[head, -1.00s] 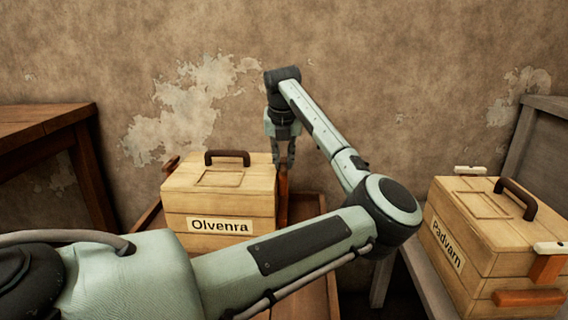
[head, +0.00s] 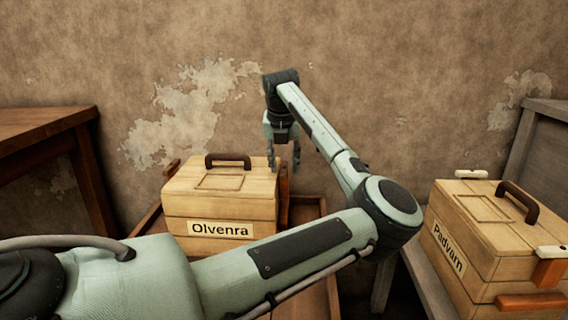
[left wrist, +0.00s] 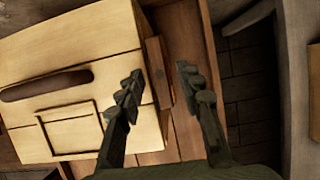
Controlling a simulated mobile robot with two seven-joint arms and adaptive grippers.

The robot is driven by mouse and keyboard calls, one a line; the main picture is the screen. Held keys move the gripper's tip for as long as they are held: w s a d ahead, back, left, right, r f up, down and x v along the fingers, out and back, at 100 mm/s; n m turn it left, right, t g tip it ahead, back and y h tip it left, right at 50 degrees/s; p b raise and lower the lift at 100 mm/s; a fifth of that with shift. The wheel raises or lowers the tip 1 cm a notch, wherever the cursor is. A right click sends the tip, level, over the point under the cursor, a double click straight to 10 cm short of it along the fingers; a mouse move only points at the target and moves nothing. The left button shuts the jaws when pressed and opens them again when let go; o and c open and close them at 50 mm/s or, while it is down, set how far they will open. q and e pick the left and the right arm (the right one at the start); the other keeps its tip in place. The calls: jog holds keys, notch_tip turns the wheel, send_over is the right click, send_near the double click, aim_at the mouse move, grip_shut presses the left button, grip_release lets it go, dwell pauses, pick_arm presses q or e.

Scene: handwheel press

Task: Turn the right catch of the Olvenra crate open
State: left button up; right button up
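The Olvenra crate (head: 190,205), pale wood with a dark handle on its lid, stands on a brown wooden table (head: 318,290). Its right catch (head: 284,184), a reddish-brown wooden piece, stands along the crate's right side. It also shows in the left wrist view (left wrist: 158,73), lying close against the crate's wall. My left gripper (head: 284,166) points down just above this catch. Its fingers are apart and empty; in the left wrist view the fingertips (left wrist: 158,82) lie on either side of the catch in the picture. My arm hides the table's front. My right gripper is out of view.
A brown piece (head: 171,167) shows at the Olvenra crate's left side. The Padvarn crate (head: 480,232) stands at the right on a grey bench (head: 432,282). A brown table (head: 45,130) is at the left. The wall behind is bare.

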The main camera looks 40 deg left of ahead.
pick_arm(q)
jog(key=v, duration=1.2)
dwell(0.4)
